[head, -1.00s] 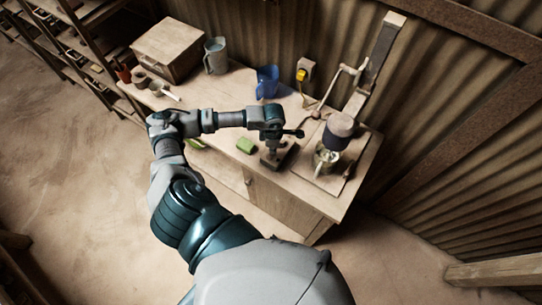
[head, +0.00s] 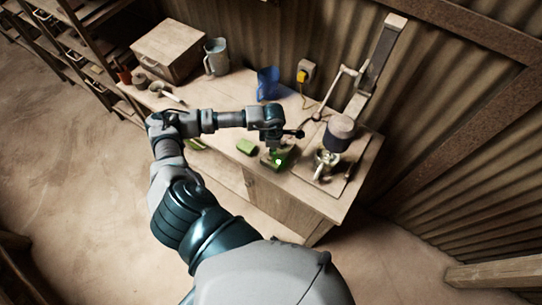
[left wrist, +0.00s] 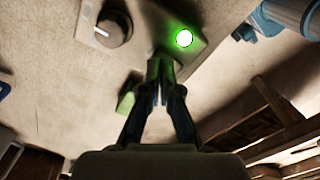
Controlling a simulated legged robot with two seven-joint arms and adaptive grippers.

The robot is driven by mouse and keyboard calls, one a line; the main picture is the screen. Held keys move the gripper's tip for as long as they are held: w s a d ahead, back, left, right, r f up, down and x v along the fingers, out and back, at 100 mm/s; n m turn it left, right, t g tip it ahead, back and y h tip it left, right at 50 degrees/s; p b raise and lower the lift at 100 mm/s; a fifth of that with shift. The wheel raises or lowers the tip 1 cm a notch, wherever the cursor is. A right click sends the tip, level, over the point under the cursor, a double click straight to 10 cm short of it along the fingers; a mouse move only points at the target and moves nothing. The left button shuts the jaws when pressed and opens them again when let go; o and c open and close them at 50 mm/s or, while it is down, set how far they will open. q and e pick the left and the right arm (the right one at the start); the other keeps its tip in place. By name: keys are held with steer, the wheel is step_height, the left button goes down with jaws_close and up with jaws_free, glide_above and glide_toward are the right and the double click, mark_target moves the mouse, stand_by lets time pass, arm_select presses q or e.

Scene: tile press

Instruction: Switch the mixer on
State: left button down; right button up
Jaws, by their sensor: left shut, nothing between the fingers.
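The mixer (head: 341,130) stands at the right end of the bench, a dark grey cylindrical head on a tilted upright. A metal cup (head: 325,163) is under its head. A small switch box (head: 285,153) lies on the bench left of the mixer. A bright green light glows on it, and the light also shows in the left wrist view (left wrist: 184,38). My left gripper (head: 274,148) points down over this box, fingers together and empty. In the left wrist view its fingertips (left wrist: 160,68) are close beside the light; I cannot tell whether they touch the box.
A green block (head: 246,147) lies left of the gripper. A blue jug (head: 267,84) and a yellow-and-grey wall socket (head: 304,73) are behind. A wooden box (head: 170,50) and a grey jug (head: 216,57) stand at the far left. A dark round knob (left wrist: 113,27) shows in the left wrist view.

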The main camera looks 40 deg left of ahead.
arm_select(q)
step_height(320, 180, up, 3)
steer(key=shift+a+r+p, duration=0.1)
steer(key=shift+r+p, duration=0.1)
steer(key=shift+p, duration=0.6)
steer(key=shift+r+p, duration=0.5)
steer(key=shift+r, duration=0.55)
steer(key=shift+f, duration=0.1)
